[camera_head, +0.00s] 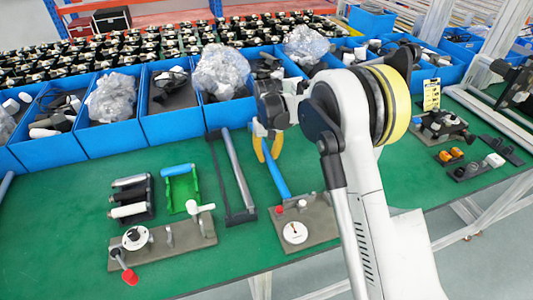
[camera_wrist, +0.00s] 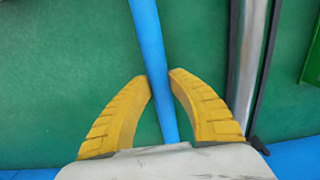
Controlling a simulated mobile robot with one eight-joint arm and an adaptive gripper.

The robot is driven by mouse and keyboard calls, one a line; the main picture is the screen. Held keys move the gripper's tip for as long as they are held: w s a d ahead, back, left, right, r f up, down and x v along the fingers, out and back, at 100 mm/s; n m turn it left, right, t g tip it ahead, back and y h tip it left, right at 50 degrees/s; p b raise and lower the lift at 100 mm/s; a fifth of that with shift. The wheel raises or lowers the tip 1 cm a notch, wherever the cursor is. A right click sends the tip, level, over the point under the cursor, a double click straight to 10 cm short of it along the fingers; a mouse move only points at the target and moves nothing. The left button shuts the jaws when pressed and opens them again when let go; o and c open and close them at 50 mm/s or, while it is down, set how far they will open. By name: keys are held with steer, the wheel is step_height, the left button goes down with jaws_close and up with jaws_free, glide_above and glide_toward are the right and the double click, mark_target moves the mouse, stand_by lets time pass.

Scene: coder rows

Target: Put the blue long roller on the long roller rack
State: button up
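The blue long roller (camera_head: 278,178) is a thin blue rod over the green table, its near end by a grey-brown device. My gripper (camera_head: 267,153) is above its far part. In the wrist view the blue roller (camera_wrist: 148,40) passes between the yellow fingertips (camera_wrist: 161,77), which close in on both sides with almost no gap. Its far end is hidden under my palm. The long roller rack (camera_head: 218,176), a black frame, stands just left of my gripper with a silver long roller (camera_head: 238,170) along its right side. The silver roller also shows in the wrist view (camera_wrist: 244,60).
A green rack (camera_head: 194,188) with a short blue roller and a black rack (camera_head: 149,198) stand further left. A device with a white dial (camera_head: 294,232) is close in front of the roller. Blue bins (camera_head: 170,125) line the back. Bare green table lies at front left.

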mark_target(268, 154)
jaws_close()
steer(key=shift+r, duration=0.15)
steer(key=shift+r+p, duration=1.25)
steer(key=shift+r, duration=0.9)
